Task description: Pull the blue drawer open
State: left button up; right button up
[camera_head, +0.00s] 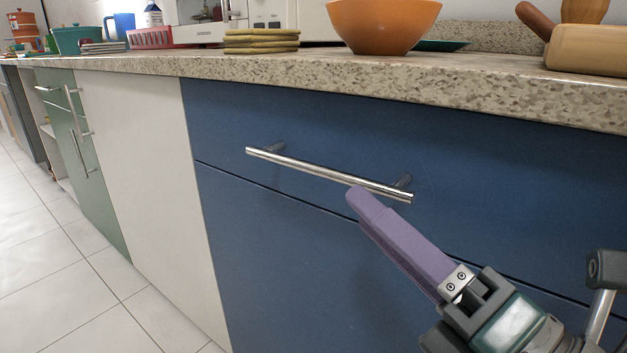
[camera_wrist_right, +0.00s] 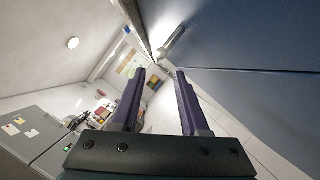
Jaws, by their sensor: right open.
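The blue drawer (camera_head: 330,125) is the upper front of the blue cabinet and looks closed, flush above a dark gap line. Its long silver bar handle (camera_head: 325,173) runs across the front on two posts. My right gripper (camera_head: 358,196), with purple fingers, reaches in from the lower right. Its tip lies just below the handle's right part in the picture; I cannot tell whether they touch. In the right wrist view the fingers (camera_wrist_right: 160,76) are apart with nothing between them, and the handle (camera_wrist_right: 173,40) shows beyond their tips. My left gripper is not in view.
A speckled countertop (camera_head: 470,75) overhangs the drawer. White (camera_head: 140,150) and green cabinets stand to the left. The tiled floor (camera_head: 60,270) there is clear.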

aim_at(330, 179)
jog(key=b+x, duration=0.2)
jog(key=x, duration=0.6)
jog(key=shift+w+a+r, duration=0.1)
jog(key=shift+w+a, duration=0.15)
grip_shut()
dwell(1.1)
